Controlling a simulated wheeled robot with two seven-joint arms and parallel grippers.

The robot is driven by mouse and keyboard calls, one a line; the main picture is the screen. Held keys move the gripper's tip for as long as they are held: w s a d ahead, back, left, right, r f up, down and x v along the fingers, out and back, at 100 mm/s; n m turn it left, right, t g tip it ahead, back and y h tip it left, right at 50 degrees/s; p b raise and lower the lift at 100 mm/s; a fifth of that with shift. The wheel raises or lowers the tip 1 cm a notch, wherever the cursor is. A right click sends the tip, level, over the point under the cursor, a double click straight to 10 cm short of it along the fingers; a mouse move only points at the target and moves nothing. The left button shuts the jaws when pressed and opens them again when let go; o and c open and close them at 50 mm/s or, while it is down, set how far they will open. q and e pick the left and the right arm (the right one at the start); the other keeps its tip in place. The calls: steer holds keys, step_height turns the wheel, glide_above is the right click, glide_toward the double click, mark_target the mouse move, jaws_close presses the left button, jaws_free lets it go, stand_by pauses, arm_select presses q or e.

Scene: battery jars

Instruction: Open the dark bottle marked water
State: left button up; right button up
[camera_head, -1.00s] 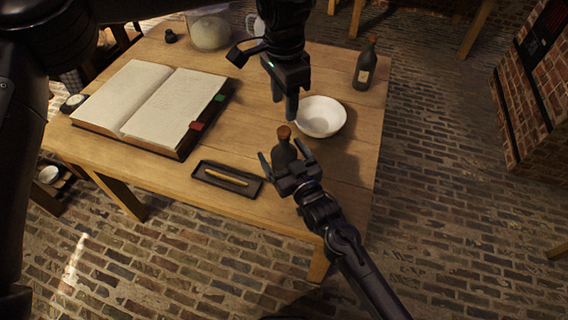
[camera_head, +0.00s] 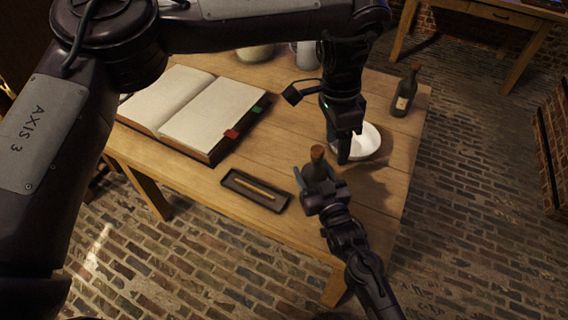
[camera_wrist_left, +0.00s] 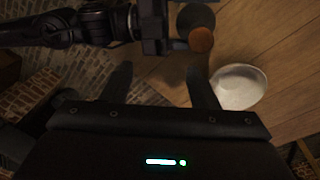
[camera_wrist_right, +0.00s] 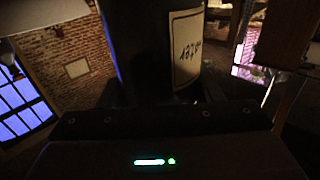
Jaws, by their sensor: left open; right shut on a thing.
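A dark bottle with a brown cork (camera_head: 317,152) stands near the table's front right. My right gripper (camera_head: 320,186) is shut on its body. In the right wrist view the bottle (camera_wrist_right: 140,50) fills the middle, with a pale handwritten label I cannot read for certain. I cannot tell whether its base touches the table. My left gripper (camera_head: 343,157) is open and empty, pointing down just right of the cork and in front of the bowl. In the left wrist view the cork (camera_wrist_left: 201,40) lies beyond the right finger. A second dark bottle (camera_head: 405,92) stands at the back right.
A white bowl (camera_head: 369,142) sits close behind my left gripper. A dark tray (camera_head: 240,192) with a slim stick lies left of the bottle. An open book (camera_head: 205,115) takes up the table's left. The table's right front (camera_head: 385,200) is bare.

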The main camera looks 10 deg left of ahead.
arm_select(q)
steer(key=s+d+r+m+g+h, duration=0.1)
steer(key=s+d+m+g+h, duration=0.45)
steer(key=s+d+h, duration=0.55)
step_height(320, 180, up, 3)
steer(key=w+t+h, duration=0.1)
steer(key=t+h, duration=0.1)
steer(key=t, duration=0.1)
steer(key=n+t+h, duration=0.2)
steer(key=n+t, duration=0.3)
steer(key=t, duration=0.2)
glide_toward(318, 148)
steer(key=s+d+r, duration=0.4)
steer(key=d, duration=0.5)
steer(key=a+f+n+t+y, duration=0.2)
steer(key=a+f+t, duration=0.2)
steer(key=a, duration=0.6)
steer(key=x, duration=1.2)
steer(key=shift+w+d+f, duration=0.1)
steer(key=shift+w, duration=0.15)
steer(key=shift+c, duration=0.4)
